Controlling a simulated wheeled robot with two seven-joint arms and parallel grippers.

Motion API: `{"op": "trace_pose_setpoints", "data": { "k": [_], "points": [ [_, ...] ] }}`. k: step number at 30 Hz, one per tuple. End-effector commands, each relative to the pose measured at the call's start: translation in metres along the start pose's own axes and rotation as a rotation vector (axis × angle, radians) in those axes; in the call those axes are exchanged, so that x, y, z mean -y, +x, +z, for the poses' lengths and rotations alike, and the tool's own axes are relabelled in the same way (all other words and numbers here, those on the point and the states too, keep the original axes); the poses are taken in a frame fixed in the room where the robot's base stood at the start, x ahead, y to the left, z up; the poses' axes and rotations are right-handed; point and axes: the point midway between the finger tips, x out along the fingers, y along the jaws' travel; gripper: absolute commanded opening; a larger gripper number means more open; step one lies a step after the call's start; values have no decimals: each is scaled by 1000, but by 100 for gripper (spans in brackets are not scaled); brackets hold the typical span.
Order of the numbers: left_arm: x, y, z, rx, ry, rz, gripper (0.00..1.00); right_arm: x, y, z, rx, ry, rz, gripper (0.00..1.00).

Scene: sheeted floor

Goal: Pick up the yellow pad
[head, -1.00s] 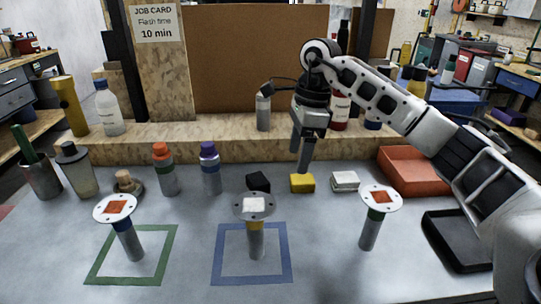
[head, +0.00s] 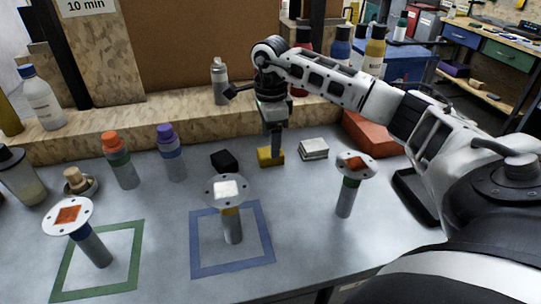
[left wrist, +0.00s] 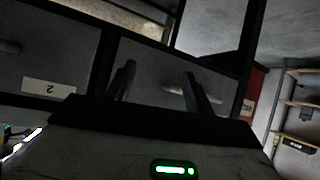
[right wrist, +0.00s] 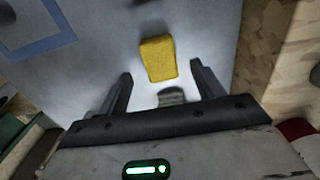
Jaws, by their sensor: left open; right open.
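The yellow pad (head: 265,158) lies on the grey bench top between a black block (head: 224,161) and a white pad (head: 313,148). My right gripper (head: 276,150) points down right by the yellow pad, its fingers overlapping the pad's edge in the head view. In the right wrist view the yellow pad (right wrist: 158,58) shows just ahead of the open, empty fingers (right wrist: 160,76); contact cannot be told. A grey-white block shows between the fingers. My left gripper (left wrist: 158,72) is open and empty, facing dark drawers; it is out of the head view.
Stands with round plate tops (head: 225,190) rise near the green and blue squares (head: 268,225). Capped bottles (head: 120,165) stand left. A wooden ledge (head: 190,125) runs behind.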

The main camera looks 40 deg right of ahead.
Motion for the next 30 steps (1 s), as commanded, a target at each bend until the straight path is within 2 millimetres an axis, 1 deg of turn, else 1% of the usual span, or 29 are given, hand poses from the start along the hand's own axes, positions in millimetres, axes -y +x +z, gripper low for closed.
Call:
{"op": "trace_pose_setpoints", "data": {
  "k": [3,7,11,16,17,18,20,21,22,30],
  "points": [
    [0,-3,-5,-1,5,-2,53,-1,19,0,-1,0,6,67],
    [1,-2,-4,3,8,-4,53,-1,37,0,-1,1,4,67],
    [1,-1,1,12,9,-5,53,0,43,0,1,0,1,67],
    [1,-1,1,13,9,-5,53,0,44,0,1,0,1,67],
    [1,-1,1,13,9,-5,53,0,44,0,1,0,1,64],
    [1,-1,1,12,9,-5,53,0,44,0,1,0,1,53],
    [1,-1,1,12,9,-5,53,0,43,0,1,0,1,37],
    [1,-1,1,12,9,-5,53,0,43,0,1,0,1,26],
    [1,-1,0,11,9,-5,53,0,43,0,1,0,1,19],
    [1,-1,-1,8,9,-5,53,0,43,0,1,0,1,19]
  ]
}}
